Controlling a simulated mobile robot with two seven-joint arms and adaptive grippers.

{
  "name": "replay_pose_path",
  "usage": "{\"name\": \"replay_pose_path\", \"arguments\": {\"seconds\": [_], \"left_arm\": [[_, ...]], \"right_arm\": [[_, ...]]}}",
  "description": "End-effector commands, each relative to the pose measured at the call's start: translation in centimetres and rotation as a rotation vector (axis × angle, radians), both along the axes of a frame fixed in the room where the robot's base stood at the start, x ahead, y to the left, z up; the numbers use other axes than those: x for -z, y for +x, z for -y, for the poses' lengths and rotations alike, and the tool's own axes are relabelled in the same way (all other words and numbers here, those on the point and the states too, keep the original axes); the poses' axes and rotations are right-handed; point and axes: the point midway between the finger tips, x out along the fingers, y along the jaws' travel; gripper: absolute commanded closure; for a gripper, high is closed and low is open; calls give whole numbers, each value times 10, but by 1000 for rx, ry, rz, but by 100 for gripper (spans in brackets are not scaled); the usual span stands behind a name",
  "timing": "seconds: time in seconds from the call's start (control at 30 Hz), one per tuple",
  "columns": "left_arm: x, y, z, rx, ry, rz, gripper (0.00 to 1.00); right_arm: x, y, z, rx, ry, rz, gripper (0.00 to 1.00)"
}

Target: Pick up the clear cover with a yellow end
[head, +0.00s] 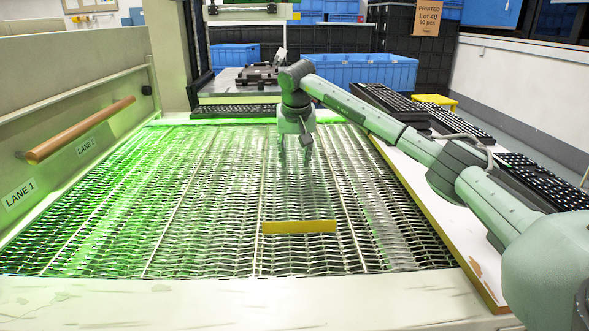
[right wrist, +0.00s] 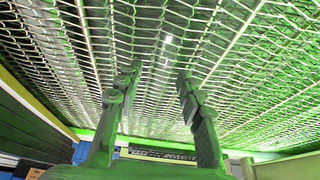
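The yellow end (head: 299,227) of the clear cover shows in the head view as a flat bar on the wire mesh belt, near the front and right of middle. The clear part is hard to tell from the mesh, so I cannot tell its outline. My right gripper (head: 294,156) points down over the belt, farther back than the yellow end. Its two fingers are spread in the right wrist view (right wrist: 157,72), with only mesh clearly visible between and beyond them. Whether it touches the cover I cannot tell. My left gripper is in neither view.
The mesh belt (head: 120,220) lies between a left side wall with a wooden rail (head: 80,130) and a white ledge (head: 440,215) on the right. Blue crates (head: 360,72) stand behind. The belt's left half is clear.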

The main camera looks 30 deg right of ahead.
Motion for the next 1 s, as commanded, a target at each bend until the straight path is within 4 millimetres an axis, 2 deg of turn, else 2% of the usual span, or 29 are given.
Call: {"name": "replay_pose_path", "arguments": {"seconds": [0.03,0.33,0.77,1.0], "left_arm": [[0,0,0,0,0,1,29],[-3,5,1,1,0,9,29],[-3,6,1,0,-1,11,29],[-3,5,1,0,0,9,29]], "right_arm": [[0,0,0,-1,0,0,62],[0,0,-1,-1,0,0,99],[-2,0,0,-1,-1,2,100],[-22,1,0,-1,-1,5,100]]}}
